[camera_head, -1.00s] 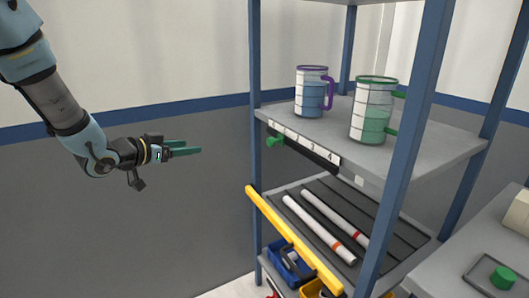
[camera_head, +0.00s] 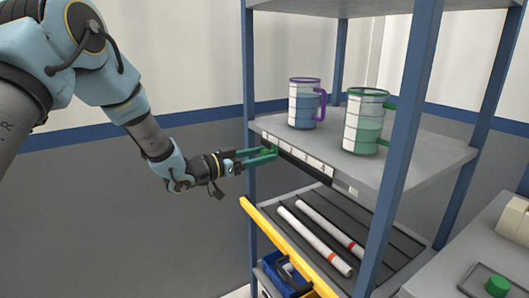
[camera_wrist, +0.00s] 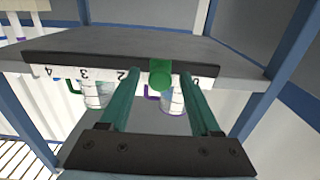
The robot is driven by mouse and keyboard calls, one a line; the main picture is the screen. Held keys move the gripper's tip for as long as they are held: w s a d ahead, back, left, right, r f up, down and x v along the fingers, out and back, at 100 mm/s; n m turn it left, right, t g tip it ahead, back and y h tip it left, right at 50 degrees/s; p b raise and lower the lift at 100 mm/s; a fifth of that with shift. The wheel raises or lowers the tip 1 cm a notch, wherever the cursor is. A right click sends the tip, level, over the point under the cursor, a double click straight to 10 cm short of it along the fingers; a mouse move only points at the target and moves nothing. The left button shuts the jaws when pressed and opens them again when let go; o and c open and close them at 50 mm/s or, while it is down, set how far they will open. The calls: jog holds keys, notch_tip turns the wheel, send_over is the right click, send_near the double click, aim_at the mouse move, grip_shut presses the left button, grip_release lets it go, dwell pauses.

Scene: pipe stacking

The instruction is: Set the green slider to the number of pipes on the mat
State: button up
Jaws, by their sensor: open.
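The green slider knob (camera_wrist: 162,74) sits on a dark rail (camera_wrist: 110,62) along the upper shelf's front edge. In the wrist view it stands between the 2 and the 0 on the white number strip (camera_wrist: 62,73), covering the mark between them. My gripper (camera_head: 258,157) is open, its two green fingers on either side of the knob; whether they touch it I cannot tell. In the head view the fingers largely hide the knob. Two white pipes with orange-red bands, a left one (camera_head: 310,235) and a right one (camera_head: 328,225), lie on the dark ribbed mat (camera_head: 370,222) on the lower shelf.
A purple-handled jug (camera_head: 304,105) and a green-handled jug (camera_head: 365,125) stand on the upper shelf. Blue posts (camera_head: 400,130) frame the rack. A yellow bar (camera_head: 285,245) runs along the lower shelf's front. A green button (camera_head: 497,286) is at bottom right. Open space lies left of the rack.

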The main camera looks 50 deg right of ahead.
jog(key=shift+s+d, duration=0.2)
jog(key=shift+d, duration=0.35)
grip_shut()
dwell(1.1)
